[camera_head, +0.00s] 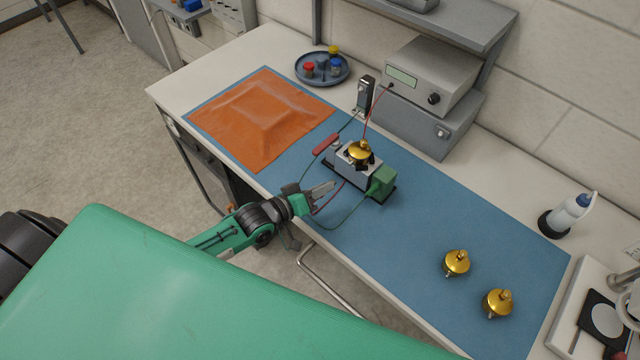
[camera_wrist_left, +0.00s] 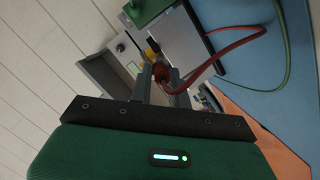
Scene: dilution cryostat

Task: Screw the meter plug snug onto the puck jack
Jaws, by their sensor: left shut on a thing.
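My left gripper (camera_head: 326,190) reaches in over the front edge of the blue mat, just in front of the grey fixture (camera_head: 352,172). In the left wrist view it is shut on the red meter plug (camera_wrist_left: 161,74), which has a red cable trailing from it. In the head view the plug is too small to make out between the fingers. A gold puck (camera_head: 360,153) sits upright on top of the fixture, beside a green block (camera_head: 383,181). The plug is apart from the puck. The puck's jack cannot be made out. My right gripper is not in view.
A meter box (camera_head: 430,75) with a red lead stands behind the fixture. A red handle (camera_head: 326,144) sticks out at the fixture's left. Red and green cables loop in front. An orange cloth (camera_head: 262,118) lies left; two gold pucks (camera_head: 457,263) stand right. The mat between is clear.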

